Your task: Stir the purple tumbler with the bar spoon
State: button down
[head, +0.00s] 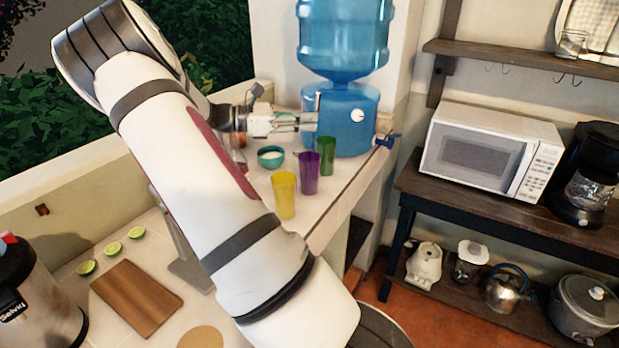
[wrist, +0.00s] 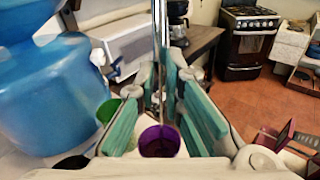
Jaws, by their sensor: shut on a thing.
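The purple tumbler (head: 309,173) stands upright on the white counter, between the yellow and green tumblers. In the wrist view the purple tumbler (wrist: 160,141) shows its open mouth below and between my fingers. My gripper (head: 312,122) is above and slightly behind the tumblers, close to the blue water dispenser. In the wrist view its teal finger pads are shut on the bar spoon (wrist: 160,45), a thin metal rod running down toward the purple tumbler. I cannot tell whether the spoon's lower end is inside it. In the head view the spoon is too thin to make out clearly.
A yellow tumbler (head: 284,195) and a green tumbler (head: 327,156) flank the purple one. A teal bowl (head: 271,158) with white contents sits left of them. The blue water dispenser (head: 341,115) stands close behind. Lime halves (head: 113,248) and a wooden board (head: 137,298) lie at lower left.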

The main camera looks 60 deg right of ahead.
notch_tip(320, 180, up, 7)
jog(key=p, duration=0.1)
jog(key=shift+s+f, duration=0.2)
jog(key=shift+s, duration=0.2)
jog(key=shift+r, duration=0.1)
dwell(1.0)
notch_tip(320, 180, up, 5)
jog(key=shift+f+p, duration=0.1)
jog(key=shift+p, duration=0.4)
jog(key=shift+w+a, duration=0.1)
dwell(0.5)
